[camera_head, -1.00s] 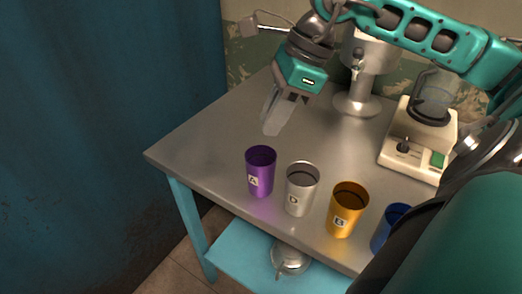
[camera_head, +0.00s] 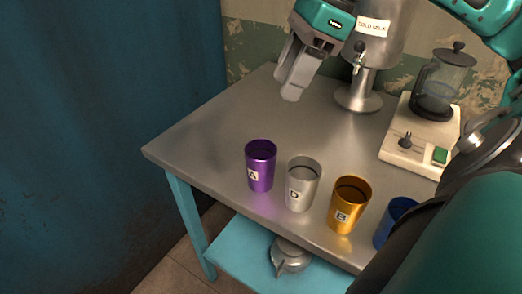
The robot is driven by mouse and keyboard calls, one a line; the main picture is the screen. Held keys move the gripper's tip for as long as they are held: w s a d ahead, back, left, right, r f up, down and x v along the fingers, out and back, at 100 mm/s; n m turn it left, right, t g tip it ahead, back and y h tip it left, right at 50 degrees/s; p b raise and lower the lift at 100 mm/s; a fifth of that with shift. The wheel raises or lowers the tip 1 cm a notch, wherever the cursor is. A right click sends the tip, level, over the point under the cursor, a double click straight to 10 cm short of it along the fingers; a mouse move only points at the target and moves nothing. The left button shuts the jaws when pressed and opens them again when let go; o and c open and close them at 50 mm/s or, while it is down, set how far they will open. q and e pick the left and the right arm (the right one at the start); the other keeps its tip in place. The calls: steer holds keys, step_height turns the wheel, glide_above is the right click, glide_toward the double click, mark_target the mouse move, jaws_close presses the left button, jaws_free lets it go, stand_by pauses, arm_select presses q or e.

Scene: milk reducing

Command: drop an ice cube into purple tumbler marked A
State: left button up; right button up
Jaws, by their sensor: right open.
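The purple tumbler (camera_head: 261,170) marked A stands upright on the metal table, leftmost in a row of tumblers. Its mouth faces up and looks dark inside. My right gripper (camera_head: 290,92) is open above the table, behind and a little right of the purple tumbler, and apart from it. Its fingers point down and I see no ice cube between them. No ice cube shows anywhere in view. My left gripper is not in view.
A silver tumbler (camera_head: 301,188) marked D, a gold one (camera_head: 348,208) marked B and a blue one (camera_head: 395,222) stand right of the purple one. A cold milk dispenser (camera_head: 359,95) and a blender-like appliance (camera_head: 414,140) stand behind. The table's left part (camera_head: 205,145) is clear.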

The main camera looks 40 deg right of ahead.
steer(key=v, duration=0.6)
steer(key=shift+r+p, duration=0.3)
steer(key=shift+p, duration=0.15)
steer(key=shift+s, duration=0.15)
